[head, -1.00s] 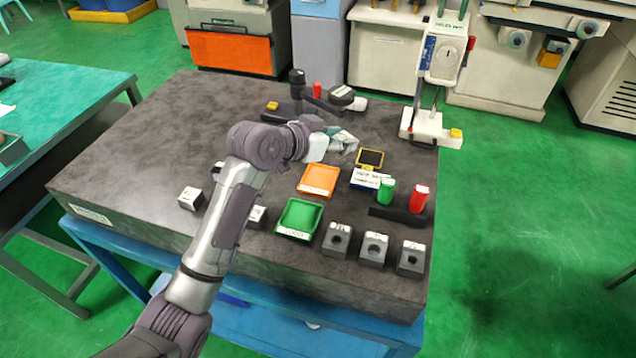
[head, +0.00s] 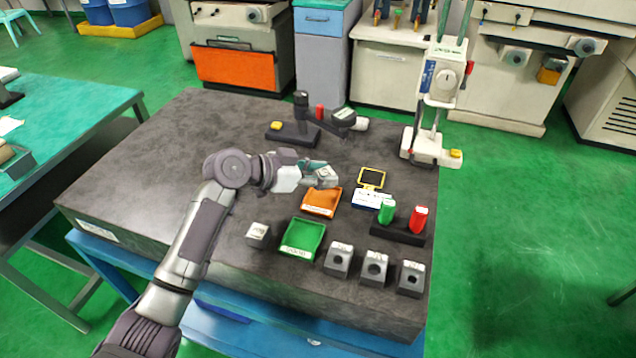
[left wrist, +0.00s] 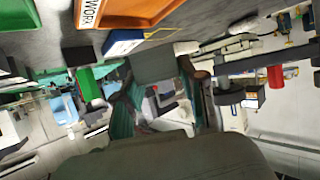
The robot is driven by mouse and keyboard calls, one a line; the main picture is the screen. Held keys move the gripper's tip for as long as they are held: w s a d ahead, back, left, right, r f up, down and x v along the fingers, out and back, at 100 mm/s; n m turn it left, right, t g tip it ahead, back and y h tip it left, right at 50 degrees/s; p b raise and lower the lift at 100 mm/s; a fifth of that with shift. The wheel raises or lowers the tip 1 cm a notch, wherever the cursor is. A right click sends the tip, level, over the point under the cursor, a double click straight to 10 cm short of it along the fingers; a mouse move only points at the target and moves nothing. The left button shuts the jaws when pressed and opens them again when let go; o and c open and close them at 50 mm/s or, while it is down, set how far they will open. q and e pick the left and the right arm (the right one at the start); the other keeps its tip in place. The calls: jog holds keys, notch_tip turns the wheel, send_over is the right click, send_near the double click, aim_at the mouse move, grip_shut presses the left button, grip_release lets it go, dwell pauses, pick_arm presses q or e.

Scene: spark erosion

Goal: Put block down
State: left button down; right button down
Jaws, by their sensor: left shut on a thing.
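My left gripper (head: 320,172) is shut on a small grey block (head: 327,178). It holds the block over the far edge of the orange tray (head: 318,206), partly covering that tray. I cannot tell exactly how high the block is. In the left wrist view the block (left wrist: 152,66) sits between the two fingers, with the orange tray (left wrist: 165,12) and its label above it in the picture. The green tray (head: 290,250) lies nearer, empty. My right gripper is not in view.
Several grey blocks with holes (head: 374,268) line the near right. A single block (head: 258,234) is left of the green tray.

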aim_at(318, 199)
pick_arm(q)
jog(key=shift+s+a+f, duration=0.1)
jog(key=shift+a, duration=0.1)
notch_tip(318, 199, down, 3)
jog(key=shift+f+p, duration=0.1)
jog(key=shift+p, duration=0.45)
jog(key=shift+f, duration=0.45)
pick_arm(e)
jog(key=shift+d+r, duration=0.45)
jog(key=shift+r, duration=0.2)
pick_arm(q)
jog(key=shift+f, duration=0.1)
jog(key=c, duration=0.7)
grip_release()
jog(key=shift+o, duration=0.2)
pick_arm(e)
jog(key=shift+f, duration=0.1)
